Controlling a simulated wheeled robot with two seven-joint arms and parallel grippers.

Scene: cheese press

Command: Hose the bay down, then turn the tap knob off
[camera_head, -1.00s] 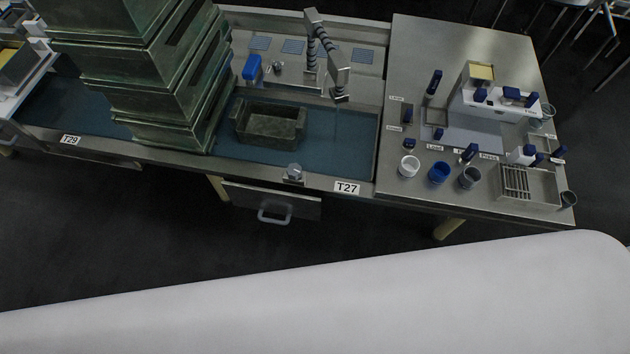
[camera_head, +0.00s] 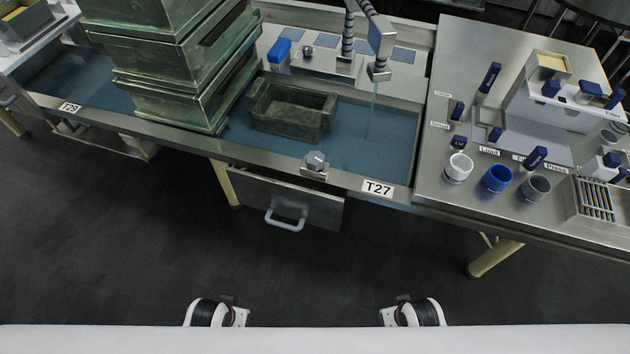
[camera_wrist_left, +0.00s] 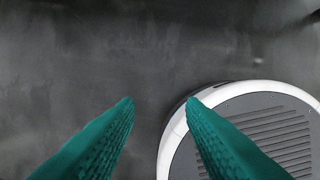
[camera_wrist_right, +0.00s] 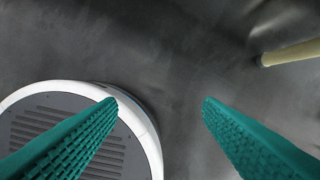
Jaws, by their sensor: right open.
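The bay labelled T27 (camera_head: 377,188) is a steel basin with a wet-looking blue floor (camera_head: 350,150). A dark green mould or tub (camera_head: 290,122) stands in it. A jointed spout (camera_head: 379,72) hangs over the bay, with a thin stream of water (camera_head: 372,108) falling from it. A grey faceted knob (camera_head: 315,161) sits on the bay's front rim; a smaller round knob (camera_head: 307,52) is on the back ledge. My left gripper (camera_wrist_left: 160,101) and right gripper (camera_wrist_right: 159,102) are open and empty above the dark floor, well short of the bay.
Tall stacked green tubs (camera_head: 190,70) stand left of the bay. A steel table (camera_head: 450,215) with cups and a press device is on the right. A drawer with a handle (camera_head: 287,222) is under the bay. The floor ahead is clear.

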